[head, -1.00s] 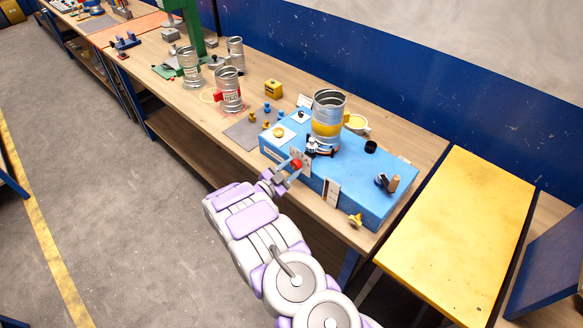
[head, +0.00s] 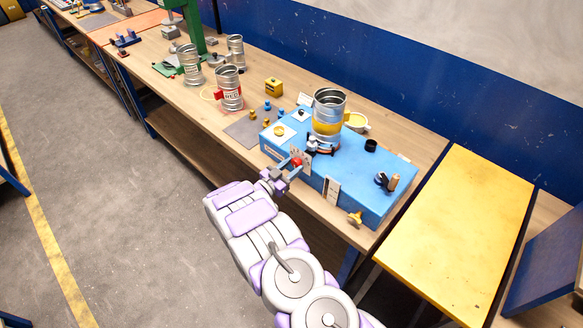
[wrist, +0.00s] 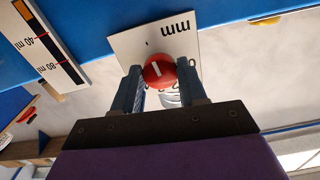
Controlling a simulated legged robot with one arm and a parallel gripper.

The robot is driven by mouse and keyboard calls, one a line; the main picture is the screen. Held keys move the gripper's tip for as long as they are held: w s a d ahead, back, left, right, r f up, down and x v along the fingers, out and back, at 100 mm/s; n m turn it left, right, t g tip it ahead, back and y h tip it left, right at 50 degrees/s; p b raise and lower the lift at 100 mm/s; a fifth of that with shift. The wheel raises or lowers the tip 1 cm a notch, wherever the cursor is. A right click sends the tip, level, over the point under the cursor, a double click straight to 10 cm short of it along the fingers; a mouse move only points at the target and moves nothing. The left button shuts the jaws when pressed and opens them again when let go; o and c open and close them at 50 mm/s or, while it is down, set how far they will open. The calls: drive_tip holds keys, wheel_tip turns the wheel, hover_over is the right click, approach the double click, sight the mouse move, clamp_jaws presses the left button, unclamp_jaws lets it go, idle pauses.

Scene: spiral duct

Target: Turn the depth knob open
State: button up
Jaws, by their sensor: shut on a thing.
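The red round knob (head: 297,162) is on the front face of the blue box (head: 345,172). In the wrist view the knob (wrist: 159,71) has a white line mark and sits before a white plate (wrist: 126,44) marked "mm". My gripper (head: 287,170) reaches it from the front. In the wrist view my gripper (wrist: 160,80) has one finger on each side of the knob and is shut on it. The plate is partly hidden behind the knob and fingers.
A metal duct with a yellow band (head: 328,118) stands on the box. A yellow knob (head: 355,218) is at the box's right front. A yellow table (head: 455,235) stands at right; floor (head: 110,200) at left is clear.

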drive_tip(key=shift+f, duration=0.2)
drive_tip(key=o, duration=1)
drive_tip(key=shift+a, duration=0.25)
drive_tip(key=shift+o, duration=0.3)
drive_tip(key=shift+r, duration=0.1)
drive_tip(key=shift+d, duration=0.1)
drive_tip(key=v, duration=1.7)
drive_tip(key=shift+a, duration=0.25)
drive_tip(key=shift+s, duration=0.15)
